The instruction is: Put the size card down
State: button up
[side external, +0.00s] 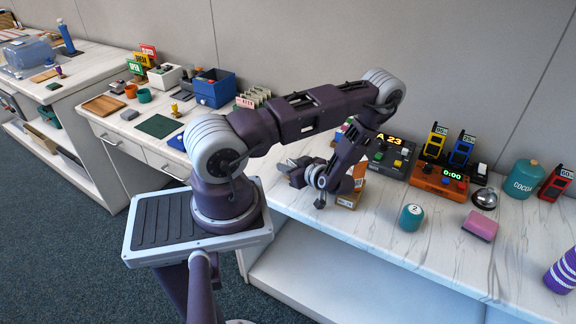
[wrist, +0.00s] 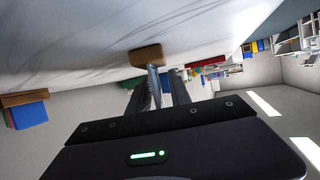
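My gripper (side external: 290,170) is low over the long white counter, just left of the folded wrist, pointing left. In the wrist view its two dark fingers (wrist: 162,90) stand a little apart. A thin, pale blue-grey strip (wrist: 155,80) shows between them, nearly edge-on. It may be the size card, but no print shows and I cannot tell whether the fingers grip it. A small brown block (wrist: 147,55) lies just beyond the fingertips on the counter surface. In the side view my arm hides part of this area, and I cannot make out a card there.
A rack of cards (side external: 255,97) stands at the back, beside a blue box (side external: 213,88). A teal canister (side external: 411,217) and a pink block (side external: 481,225) stand farther right.

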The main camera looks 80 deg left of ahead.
jog(key=shift+w+d+r, duration=0.1)
jog(key=shift+d+r, duration=0.05)
jog(key=shift+r, duration=0.05)
jog(key=v, duration=1.1)
jog(key=shift+d+r, duration=0.2)
jog(key=shift+d, duration=0.1)
